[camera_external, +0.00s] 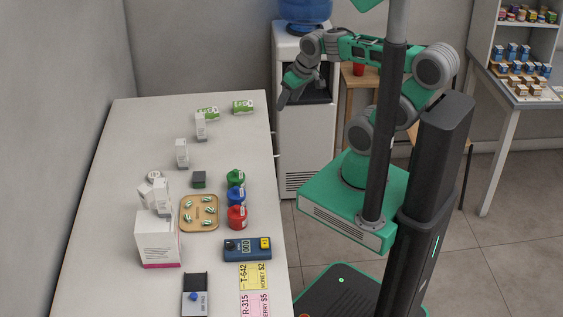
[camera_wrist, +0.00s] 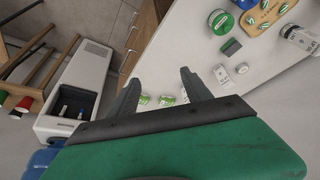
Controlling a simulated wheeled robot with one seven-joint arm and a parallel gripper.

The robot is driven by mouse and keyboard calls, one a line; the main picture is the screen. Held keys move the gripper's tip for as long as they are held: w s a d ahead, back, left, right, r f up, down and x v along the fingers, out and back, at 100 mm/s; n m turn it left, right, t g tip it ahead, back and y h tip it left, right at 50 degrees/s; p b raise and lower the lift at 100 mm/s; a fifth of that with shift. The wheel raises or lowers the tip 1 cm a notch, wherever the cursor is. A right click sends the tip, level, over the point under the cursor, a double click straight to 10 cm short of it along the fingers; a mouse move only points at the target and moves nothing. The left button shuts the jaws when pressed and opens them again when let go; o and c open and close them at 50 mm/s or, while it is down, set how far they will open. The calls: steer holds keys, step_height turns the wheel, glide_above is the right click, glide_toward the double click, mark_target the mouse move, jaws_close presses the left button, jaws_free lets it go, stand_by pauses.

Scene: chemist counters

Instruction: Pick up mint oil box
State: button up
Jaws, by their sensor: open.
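Two small white-and-green boxes lie at the far end of the white counter (camera_external: 135,130), a left one (camera_external: 208,113) and a right one (camera_external: 243,107). Their print is too small to read, so I cannot tell which is the mint oil box. In the wrist view two white-and-green boxes (camera_wrist: 145,99) (camera_wrist: 167,100) show between my fingers, well below them. My gripper (camera_external: 283,103) is open and empty, in the air off the counter's far right corner. Its two fingers also show spread in the wrist view (camera_wrist: 160,77).
A white bottle (camera_external: 200,127) stands close in front of the left box, partly covering it. Another white bottle (camera_external: 181,153), a dark green box (camera_external: 199,179), a wooden tray (camera_external: 184,222) and coloured jars (camera_external: 236,196) are nearer. A water cooler (camera_external: 302,140) stands behind the counter's right side.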

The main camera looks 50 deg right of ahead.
steer(key=shift+o, duration=0.4)
steer(key=n+t+y+b, duration=0.6)
steer(key=n+y+b, duration=0.25)
steer(key=b, duration=1.15)
glide_toward(181, 142)
steer(key=d+r, duration=0.1)
steer(key=d, duration=0.1)
steer(key=w+a+r+t+y+b, duration=0.2)
steer(key=y+b, duration=0.2)
steer(key=f, duration=0.7)
steer(key=shift+w+a+f+b, duration=0.15)
steer(key=shift+a+f+b, duration=0.1)
steer(key=shift+b, duration=0.1)
steer(key=shift+n, duration=0.25)
steer(key=p+x, duration=0.1)
steer(key=x, duration=0.6)
steer(key=shift+w+a+r, duration=0.1)
steer(key=shift+w+a, duration=0.1)
steer(key=shift+c, duration=0.2)
jaws_close()
